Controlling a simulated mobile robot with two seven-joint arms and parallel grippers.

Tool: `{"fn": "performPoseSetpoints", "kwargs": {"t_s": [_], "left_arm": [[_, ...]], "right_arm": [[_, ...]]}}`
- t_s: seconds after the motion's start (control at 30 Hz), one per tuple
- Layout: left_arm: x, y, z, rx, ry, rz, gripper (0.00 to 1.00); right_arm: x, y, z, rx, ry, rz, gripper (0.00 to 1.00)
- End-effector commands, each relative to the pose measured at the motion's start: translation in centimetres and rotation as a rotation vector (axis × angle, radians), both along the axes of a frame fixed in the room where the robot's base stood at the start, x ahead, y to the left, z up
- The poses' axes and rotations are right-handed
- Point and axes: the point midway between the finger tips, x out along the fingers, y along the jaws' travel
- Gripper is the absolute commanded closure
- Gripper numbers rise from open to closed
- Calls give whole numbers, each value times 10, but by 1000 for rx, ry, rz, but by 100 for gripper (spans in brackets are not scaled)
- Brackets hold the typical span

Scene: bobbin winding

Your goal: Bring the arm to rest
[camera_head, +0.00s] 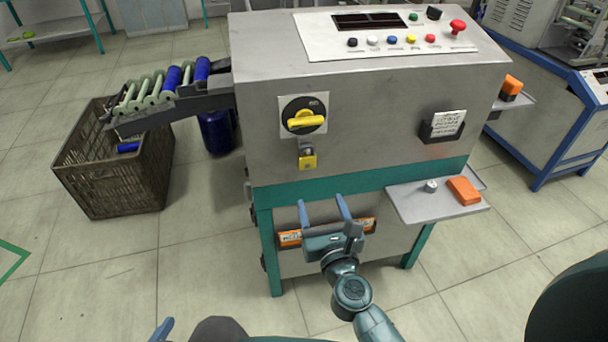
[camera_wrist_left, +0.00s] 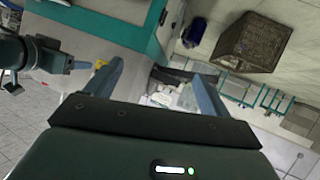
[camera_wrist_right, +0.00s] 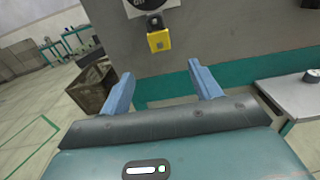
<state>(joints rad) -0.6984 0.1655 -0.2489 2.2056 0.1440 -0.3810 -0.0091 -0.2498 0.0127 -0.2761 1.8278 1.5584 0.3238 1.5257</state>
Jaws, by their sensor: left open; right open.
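My right gripper (camera_head: 325,210) is open and empty in front of the lower front of the grey and teal winding machine (camera_head: 370,90). In the right wrist view its blue fingers (camera_wrist_right: 162,92) stand apart below the yellow padlock (camera_wrist_right: 159,40). I cannot tell whether they touch the machine. My left gripper (camera_head: 162,329) shows only as a blue fingertip at the bottom edge of the head view. In the left wrist view its fingers (camera_wrist_left: 160,85) are apart with nothing between them. Most of the left arm is hidden from the head view.
A side shelf (camera_head: 410,205) with an orange block (camera_head: 464,190) and a small metal knob (camera_head: 430,186) juts from the machine's front right. A crate (camera_head: 115,180) stands on the floor at left, under a chute (camera_head: 190,95) with blue bobbins.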

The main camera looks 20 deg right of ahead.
Motion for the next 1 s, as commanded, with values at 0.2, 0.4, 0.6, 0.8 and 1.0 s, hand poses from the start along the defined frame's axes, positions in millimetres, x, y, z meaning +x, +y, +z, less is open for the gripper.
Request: {"fn": "performPoseSetpoints", "kwargs": {"t_s": [0.2,0.4,0.6,0.8,1.0], "left_arm": [[0,1,12,6,-5,1,18],[-2,5,36,47,14,-1,18],[-6,11,45,110,59,-7,18],[-5,17,53,154,77,-8,18],[-9,19,47,169,99,-8,18]], "right_arm": [[-9,4,11,-176,-8,39,37],[-49,29,34,-1014,-49,236,37],[-106,43,23,-2036,-146,528,37],[-151,27,5,-2764,-285,812,37],[-168,13,-4,2929,352,-912,37]]}}
